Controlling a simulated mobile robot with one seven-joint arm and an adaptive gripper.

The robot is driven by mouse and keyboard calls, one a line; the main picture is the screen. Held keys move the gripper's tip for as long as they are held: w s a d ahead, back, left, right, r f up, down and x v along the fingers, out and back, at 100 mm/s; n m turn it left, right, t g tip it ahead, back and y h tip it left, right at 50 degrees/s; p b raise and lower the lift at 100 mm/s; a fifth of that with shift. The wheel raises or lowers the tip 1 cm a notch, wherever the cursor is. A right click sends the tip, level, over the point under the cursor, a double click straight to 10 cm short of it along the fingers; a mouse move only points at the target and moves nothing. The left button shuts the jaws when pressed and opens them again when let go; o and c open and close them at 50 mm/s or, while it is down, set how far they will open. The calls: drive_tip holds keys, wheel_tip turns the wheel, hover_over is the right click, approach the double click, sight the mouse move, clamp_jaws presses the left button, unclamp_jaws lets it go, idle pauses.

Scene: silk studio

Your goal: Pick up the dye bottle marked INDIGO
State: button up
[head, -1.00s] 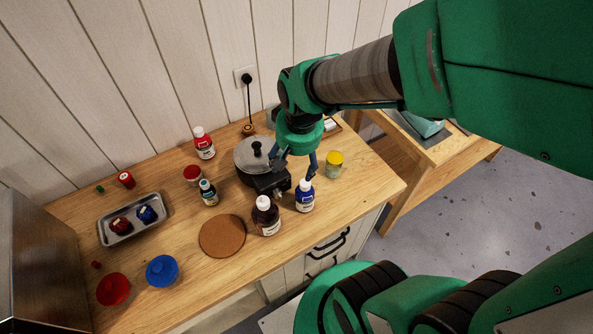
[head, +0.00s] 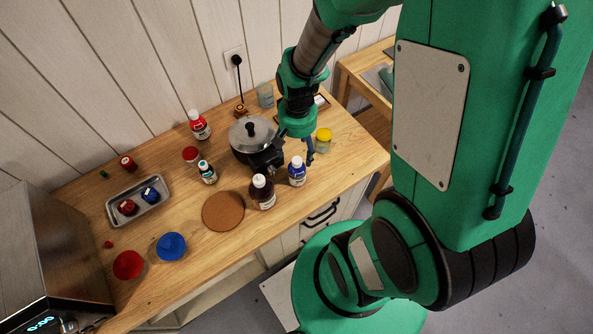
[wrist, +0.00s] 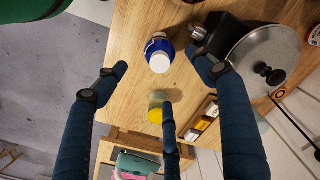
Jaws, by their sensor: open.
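A blue bottle with a white cap (head: 297,173) stands upright near the front edge of the wooden table, right of a brown bottle (head: 262,192). Its label is too small to read. In the wrist view the blue bottle (wrist: 158,52) shows from above, between the left and right fingers. My gripper (head: 292,157) is just behind the bottle, close to the pot. In the wrist view my gripper (wrist: 157,72) has its blue fingers spread wide, with nothing held. The bottle looks clear of the fingers; its exact gap to them cannot be told.
A lidded pot (head: 250,135) on a black burner is close to the right finger in the wrist view. A yellow-lidded jar (head: 323,140) stands to the right.

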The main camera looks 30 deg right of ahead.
sight(297, 159)
drive_tip(key=shift+f, duration=0.1)
drive_tip(key=shift+f+b, duration=0.3)
drive_tip(key=shift+f, duration=3.9)
drive_tip(key=shift+f, duration=2.6)
drive_tip(key=c, duration=1.5)
drive_tip(key=shift+r, duration=0.15)
